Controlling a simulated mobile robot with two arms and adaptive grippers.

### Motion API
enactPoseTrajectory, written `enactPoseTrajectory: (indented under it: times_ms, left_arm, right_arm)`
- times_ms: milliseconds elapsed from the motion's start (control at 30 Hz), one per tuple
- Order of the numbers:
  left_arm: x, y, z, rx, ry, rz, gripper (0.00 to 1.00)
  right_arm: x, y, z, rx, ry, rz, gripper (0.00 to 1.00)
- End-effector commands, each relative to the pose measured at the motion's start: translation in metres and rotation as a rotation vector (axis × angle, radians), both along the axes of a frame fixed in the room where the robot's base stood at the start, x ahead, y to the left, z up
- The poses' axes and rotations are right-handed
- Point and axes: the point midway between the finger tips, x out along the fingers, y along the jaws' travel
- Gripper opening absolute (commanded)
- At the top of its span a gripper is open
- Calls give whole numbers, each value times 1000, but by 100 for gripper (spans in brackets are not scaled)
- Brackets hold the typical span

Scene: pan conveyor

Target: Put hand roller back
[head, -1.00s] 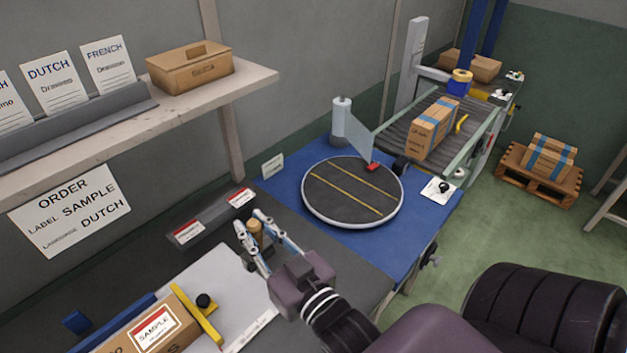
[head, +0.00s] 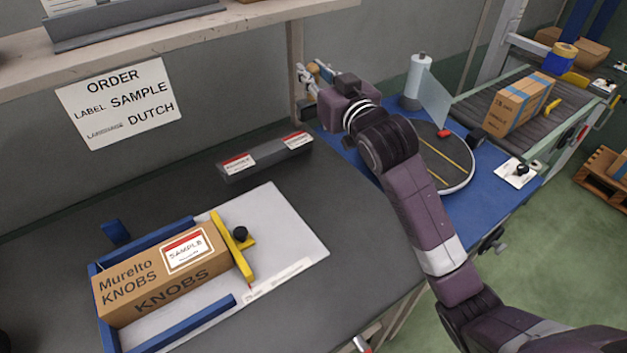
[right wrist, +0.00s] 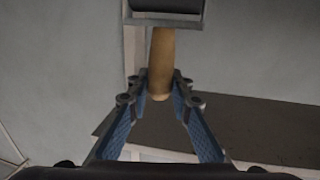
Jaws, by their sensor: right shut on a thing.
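My right gripper (head: 312,72) is raised near the wall, by the shelf's right end. In the right wrist view its blue-padded fingers (right wrist: 160,108) are closed in on the tan wooden handle (right wrist: 161,62) of the hand roller. The roller's grey frame (right wrist: 166,19) and dark roller part (right wrist: 166,5) show beyond the handle, at the top of that view. In the head view only a little of the tan handle shows at the fingers; the rest is hidden or too small to tell. My left gripper is not in view.
A Murelto Knobs box (head: 135,292) lies between blue guides and a yellow stop (head: 232,247). A grey label holder (head: 268,158) stands behind. The round turntable (head: 462,178) and conveyor (head: 570,118) are right. The wall shelf (head: 230,23) is close to my right gripper.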

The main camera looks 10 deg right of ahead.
Motion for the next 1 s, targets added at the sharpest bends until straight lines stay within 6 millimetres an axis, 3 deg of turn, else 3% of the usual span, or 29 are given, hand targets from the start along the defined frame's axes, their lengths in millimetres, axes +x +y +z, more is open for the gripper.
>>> enactPoseTrajectory:
  times_ms: [133, 233, 700, 1000]
  left_arm:
    - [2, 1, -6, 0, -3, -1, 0]
    - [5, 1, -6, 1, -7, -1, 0]
    - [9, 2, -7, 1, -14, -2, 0]
    - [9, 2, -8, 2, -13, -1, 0]
  right_arm:
    - [9, -3, 7, -1, 0, -3, 0]
    - [11, -4, -4, 0, 5, -4, 0]
    - [10, -4, -123, 0, 5, -3, 0]
    - [10, -4, -154, 1, 1, -3, 0]
